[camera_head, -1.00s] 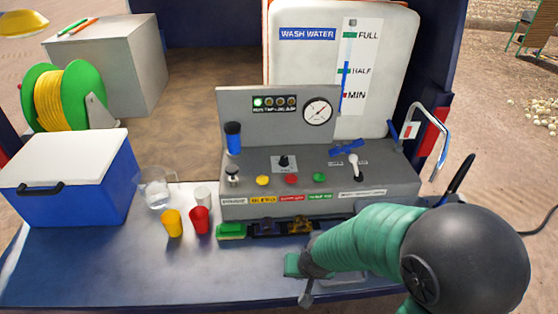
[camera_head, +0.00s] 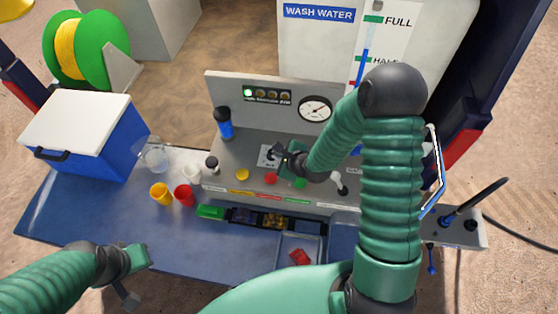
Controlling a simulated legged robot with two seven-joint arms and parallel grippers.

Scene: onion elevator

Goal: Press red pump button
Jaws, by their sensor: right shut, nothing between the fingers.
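The red button (camera_head: 270,178) is on the sloped top of the grey control panel (camera_head: 227,158), between a yellow button (camera_head: 242,174) and a green button (camera_head: 300,183). My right gripper (camera_head: 274,154) is shut and empty. It appears above the panel, just behind the red button in the picture, overlapping the black knob area. I cannot tell whether it touches the panel. My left gripper (camera_head: 128,280) is at the lower left, in front of the table edge, away from the panel. Its opening is unclear.
A pressure gauge (camera_head: 315,109) and a blue-black cylinder (camera_head: 224,124) are at the panel's back. A yellow cup (camera_head: 161,194), a red cup (camera_head: 184,195) and a blue cooler (camera_head: 104,152) stand to the left. A lever (camera_head: 339,183) is right of the green button.

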